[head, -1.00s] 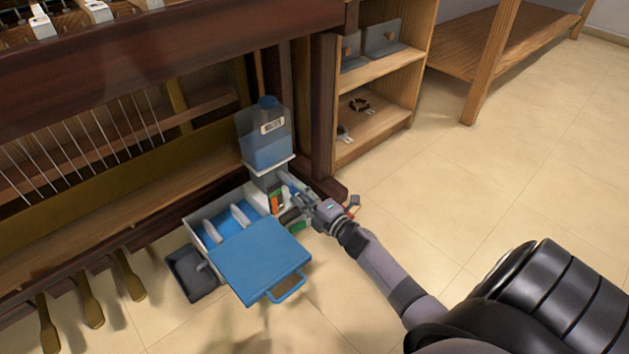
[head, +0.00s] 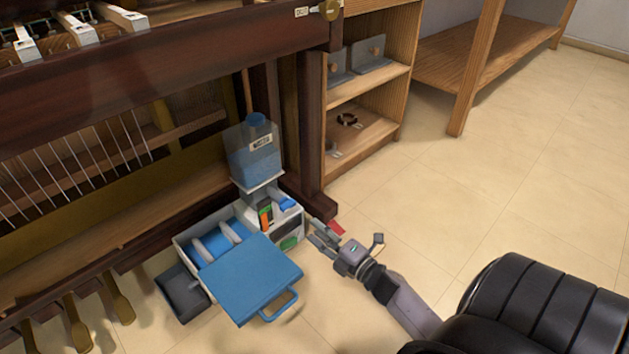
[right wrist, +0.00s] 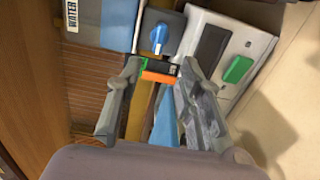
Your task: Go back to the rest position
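My right gripper (head: 322,234) hangs in the air just right of a small white machine (head: 290,222) on the floor. In the right wrist view its two fingers stand apart with nothing held between them (right wrist: 160,70). A red piece shows beside the fingers in the head view, and I cannot tell what it is. My left gripper is out of view.
A water bottle (head: 254,152) stands on the machine. An open blue lid (head: 248,275) and grey tray (head: 181,291) are in front of it. A dark piano frame (head: 150,70) is at left, a wooden shelf (head: 375,85) behind. Tiled floor (head: 500,190) is clear at right.

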